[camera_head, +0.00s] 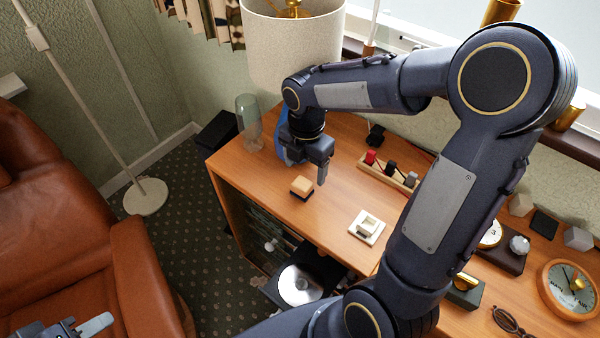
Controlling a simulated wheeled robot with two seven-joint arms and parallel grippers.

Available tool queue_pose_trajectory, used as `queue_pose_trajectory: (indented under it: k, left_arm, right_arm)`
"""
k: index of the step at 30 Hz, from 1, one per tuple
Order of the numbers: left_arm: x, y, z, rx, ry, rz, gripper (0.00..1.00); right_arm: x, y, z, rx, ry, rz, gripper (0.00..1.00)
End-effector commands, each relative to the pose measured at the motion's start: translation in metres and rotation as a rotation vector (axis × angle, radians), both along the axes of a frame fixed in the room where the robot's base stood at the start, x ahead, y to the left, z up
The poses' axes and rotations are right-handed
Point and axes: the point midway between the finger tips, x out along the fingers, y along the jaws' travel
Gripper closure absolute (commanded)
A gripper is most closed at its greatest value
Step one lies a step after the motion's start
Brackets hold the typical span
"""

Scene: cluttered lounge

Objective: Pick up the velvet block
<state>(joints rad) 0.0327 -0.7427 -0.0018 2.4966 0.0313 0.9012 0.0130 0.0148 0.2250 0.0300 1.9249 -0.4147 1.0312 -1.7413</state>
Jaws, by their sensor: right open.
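The likely velvet block, a small block with a tan wooden top and a dark underside (302,186), lies on the wooden cabinet top (335,215) near its front left edge. My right gripper (308,170) points down from above, just behind and to the right of the block. It is open, and nothing shows between its fingers. One finger is clear; the other is mostly hidden by the gripper body. I cannot tell whether it touches the block. My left gripper (82,328) is partly in view at the bottom left, by the brown armchair, far from the block.
A glass vase (249,122) and lamp (292,45) stand behind the block. A blue thing (283,140) is partly hidden by my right gripper. A wooden rack (388,176) with red, black and white pieces and a white square item (367,227) lie to the right.

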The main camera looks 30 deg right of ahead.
Motion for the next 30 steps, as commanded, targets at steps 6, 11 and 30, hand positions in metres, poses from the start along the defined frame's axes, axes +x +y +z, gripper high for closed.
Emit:
queue_pose_trajectory:
  k: [6, 11, 30]
  left_arm:
    - [0.0, 0.0, -0.004, 0.0, 0.0, 0.0, 0.64]
    - [0.0, 0.0, -0.006, 0.0, 0.0, 0.0, 0.64]
    - [0.0, 0.0, -0.011, 0.0, 0.0, 0.0, 0.64]
  right_arm:
    - [0.002, 0.0, -0.023, -0.005, 0.01, 0.033, 0.29]
    - [0.003, 0.002, -0.041, -0.005, 0.009, 0.031, 0.29]
    - [0.006, 0.005, -0.08, -0.003, 0.005, 0.028, 0.4]
